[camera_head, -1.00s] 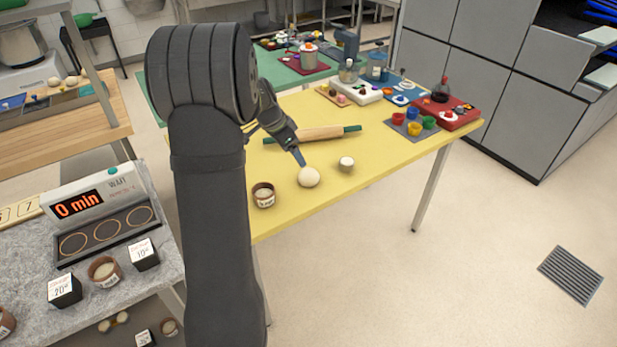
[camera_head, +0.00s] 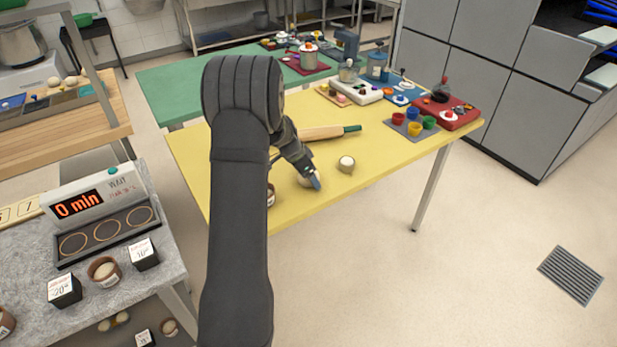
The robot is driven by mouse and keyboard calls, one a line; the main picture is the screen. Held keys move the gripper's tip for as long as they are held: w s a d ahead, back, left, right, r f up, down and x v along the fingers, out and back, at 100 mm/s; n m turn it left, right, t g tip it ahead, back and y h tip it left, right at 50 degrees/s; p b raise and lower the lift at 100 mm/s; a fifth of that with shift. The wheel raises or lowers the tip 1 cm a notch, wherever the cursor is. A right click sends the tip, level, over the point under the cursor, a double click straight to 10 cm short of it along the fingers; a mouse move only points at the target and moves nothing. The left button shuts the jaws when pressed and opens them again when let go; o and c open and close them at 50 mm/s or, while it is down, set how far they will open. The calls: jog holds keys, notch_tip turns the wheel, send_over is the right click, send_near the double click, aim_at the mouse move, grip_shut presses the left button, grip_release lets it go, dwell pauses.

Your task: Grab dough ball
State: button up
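My gripper (camera_head: 314,181) reaches down from the left and covers the ball's upper right side in this view. Its blue-grey fingertip is at or just in front of the ball. I cannot tell whether it touches the ball, and the gap between the fingers is hidden.
A small round white-topped piece (camera_head: 346,164) stands just right of the ball. A brown cup (camera_head: 270,194) is close on the left, partly behind my arm. A rolling pin (camera_head: 322,133) lies behind. Coloured cups and trays fill the table's far right.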

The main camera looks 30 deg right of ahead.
jog(key=c, duration=1)
jog(key=shift+c, duration=0.2)
